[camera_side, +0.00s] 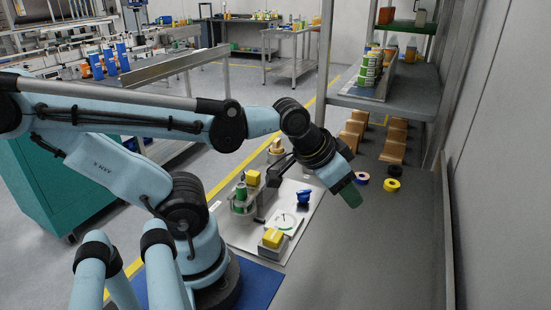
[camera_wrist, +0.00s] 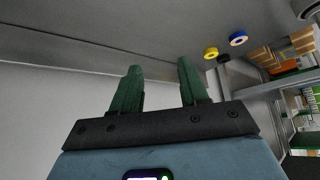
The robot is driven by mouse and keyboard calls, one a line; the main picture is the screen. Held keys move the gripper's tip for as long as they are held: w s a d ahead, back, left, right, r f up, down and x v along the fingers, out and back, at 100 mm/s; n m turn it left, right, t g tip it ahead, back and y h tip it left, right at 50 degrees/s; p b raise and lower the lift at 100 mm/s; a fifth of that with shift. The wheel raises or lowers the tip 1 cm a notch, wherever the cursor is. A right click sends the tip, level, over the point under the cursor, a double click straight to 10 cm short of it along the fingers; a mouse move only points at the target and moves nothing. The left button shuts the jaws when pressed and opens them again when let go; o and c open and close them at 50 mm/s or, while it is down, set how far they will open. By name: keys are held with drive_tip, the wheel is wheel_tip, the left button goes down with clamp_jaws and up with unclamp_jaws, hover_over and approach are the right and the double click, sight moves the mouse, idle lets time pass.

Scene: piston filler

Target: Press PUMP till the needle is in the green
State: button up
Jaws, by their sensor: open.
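In the side view, a light base plate (camera_side: 240,232) on the grey bench carries the filler. A white round dial (camera_side: 284,221) lies on it; its needle and green zone are too small to read. A yellow block-like button on a grey box (camera_side: 271,239) is in front of the dial, and another yellow part (camera_side: 252,178) is at the back. A blue knob (camera_side: 304,197) is at the right. No PUMP label is readable. My gripper (camera_side: 350,194) is above and right of the plate, apart from it. In the wrist view, its green fingers (camera_wrist: 158,88) are spread and empty.
Blue (camera_side: 361,178), yellow (camera_side: 391,185) and black (camera_side: 395,170) tape rolls lie right of the plate. Cardboard boxes (camera_side: 392,148) stand behind them. A shelf (camera_side: 385,100) rises beyond, and a wall is at right. The front right bench (camera_side: 365,265) is clear.

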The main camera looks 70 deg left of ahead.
clamp_jaws()
idle(1.4)
